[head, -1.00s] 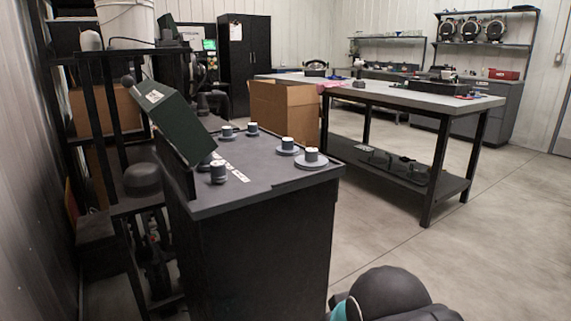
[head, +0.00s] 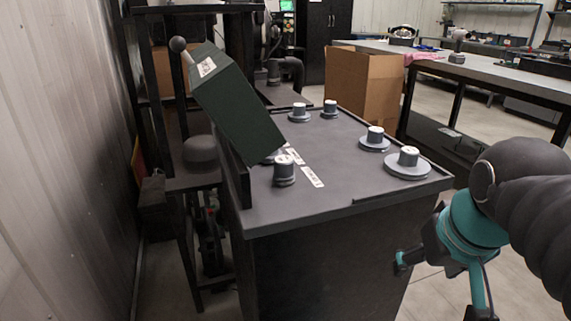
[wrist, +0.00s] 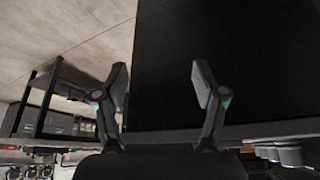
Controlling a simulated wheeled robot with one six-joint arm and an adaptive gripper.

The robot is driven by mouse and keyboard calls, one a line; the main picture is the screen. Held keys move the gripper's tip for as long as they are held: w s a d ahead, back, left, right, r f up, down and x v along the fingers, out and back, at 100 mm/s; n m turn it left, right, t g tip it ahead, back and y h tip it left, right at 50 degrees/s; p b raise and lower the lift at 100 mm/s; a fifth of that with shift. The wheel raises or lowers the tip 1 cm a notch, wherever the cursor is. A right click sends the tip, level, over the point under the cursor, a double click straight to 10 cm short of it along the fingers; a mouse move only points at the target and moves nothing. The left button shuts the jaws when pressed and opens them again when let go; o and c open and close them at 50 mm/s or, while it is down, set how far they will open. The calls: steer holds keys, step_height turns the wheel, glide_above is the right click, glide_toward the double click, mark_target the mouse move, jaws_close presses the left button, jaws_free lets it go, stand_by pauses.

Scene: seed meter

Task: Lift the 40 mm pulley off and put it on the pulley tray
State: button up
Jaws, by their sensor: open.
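Several grey pulleys with pale-topped hubs stand on the dark cabinet's grey top: a broad one (head: 408,172) at the front right corner, another (head: 375,145) behind it, and two smaller ones (head: 299,118) and (head: 330,114) at the back. A narrow grey cylinder (head: 284,172) stands at the left by the green housing. The size markings are too small to read, so I cannot tell which is the 40 mm pulley or pick out the pulley tray. My gripper (wrist: 160,85) is open and empty, beside the cabinet's right side and below its top in the head view.
A tilted dark green housing (head: 236,110) with a ball-ended lever rises at the cabinet top's left edge. Label strips (head: 304,168) lie on the top. A cardboard box (head: 362,83) and a long workbench (head: 480,70) stand behind. Open floor lies to the right.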

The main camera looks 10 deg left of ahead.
mark_target(284, 159)
steer(key=w+a+r+n, duration=0.1)
steer(key=w+a+r, duration=0.1)
steer(key=r, duration=0.3)
steer(key=w+a+r+n+g, duration=0.1)
steer(key=w+a+r, duration=0.2)
steer(key=a+r, duration=0.1)
steer(key=w+a+r+n+g, duration=0.1)
steer(key=w+a+r, duration=0.2)
steer(key=a+r, duration=0.1)
steer(key=shift+a+r+y, duration=0.3)
steer(key=shift+r, duration=0.55)
steer(key=w+a+r+n+g, duration=0.1)
steer(key=a+r+n, duration=0.1)
steer(key=a+r, duration=0.3)
steer(key=a+r+n+g, duration=0.1)
steer(key=a+r+n, duration=0.15)
steer(key=a, duration=0.45)
steer(key=shift+m, duration=0.25)
steer(key=f+b, duration=0.1)
steer(key=f, duration=0.3)
steer(key=w+a+f+b, duration=0.1)
steer(key=f+b, duration=0.1)
steer(key=f, duration=0.3)
steer(key=f+b, duration=0.2)
steer(key=f, duration=0.2)
steer(key=shift+w+a+f, duration=0.2)
steer(key=shift+a+f, duration=0.05)
steer(key=c, duration=1.2)
